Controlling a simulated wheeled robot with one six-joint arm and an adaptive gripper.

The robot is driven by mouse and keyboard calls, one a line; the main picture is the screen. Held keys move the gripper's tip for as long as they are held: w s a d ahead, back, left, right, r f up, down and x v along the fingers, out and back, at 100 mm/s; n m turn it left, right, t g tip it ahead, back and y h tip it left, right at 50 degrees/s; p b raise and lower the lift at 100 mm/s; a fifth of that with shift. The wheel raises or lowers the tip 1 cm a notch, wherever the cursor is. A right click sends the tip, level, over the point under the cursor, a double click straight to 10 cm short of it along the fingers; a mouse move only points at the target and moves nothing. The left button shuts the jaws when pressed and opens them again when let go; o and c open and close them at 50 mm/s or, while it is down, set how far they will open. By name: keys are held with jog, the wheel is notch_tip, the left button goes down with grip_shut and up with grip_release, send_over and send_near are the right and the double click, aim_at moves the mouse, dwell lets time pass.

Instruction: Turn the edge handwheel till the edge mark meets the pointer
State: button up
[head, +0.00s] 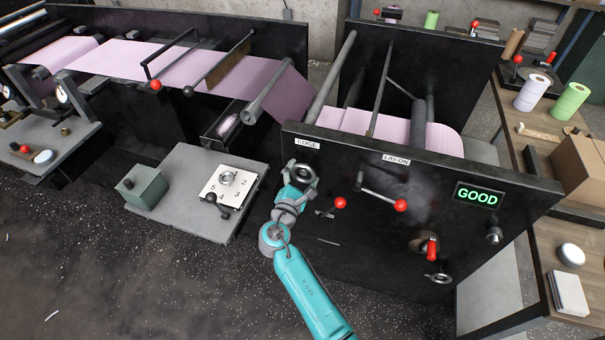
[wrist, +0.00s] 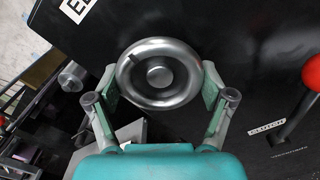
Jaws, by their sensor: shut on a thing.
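The edge handwheel (wrist: 159,74) is a round silver wheel with a raised hub on the black machine panel. In the head view the handwheel (head: 303,172) sits just below the EDGE label (head: 307,143). My gripper (wrist: 161,84) is shut on the wheel, with one finger pad against each side of its rim. In the head view my gripper (head: 296,185) reaches the wheel from below and hides part of it. A small dark mark (wrist: 131,62) shows on the upper left of the rim. I cannot make out the pointer in either view.
A red-knobbed lever (head: 341,203) stands right of the wheel, and it also shows in the wrist view (wrist: 312,75). The LAY-ON crank (head: 383,199) is further right, near a lit GOOD display (head: 478,195). A grey table (head: 180,165) with a dial plate (head: 226,187) stands left.

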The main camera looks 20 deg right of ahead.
jog(key=m, duration=0.4)
jog(key=shift+m, duration=0.3)
jog(key=m, duration=0.4)
jog(key=shift+r+m, duration=0.1)
jog(key=shift+m, duration=0.2)
jog(key=m, duration=0.4)
jog(key=shift+r+m, duration=0.1)
jog(key=shift+m, duration=1.9)
jog(key=o, duration=1)
jog(key=shift+o, duration=0.2)
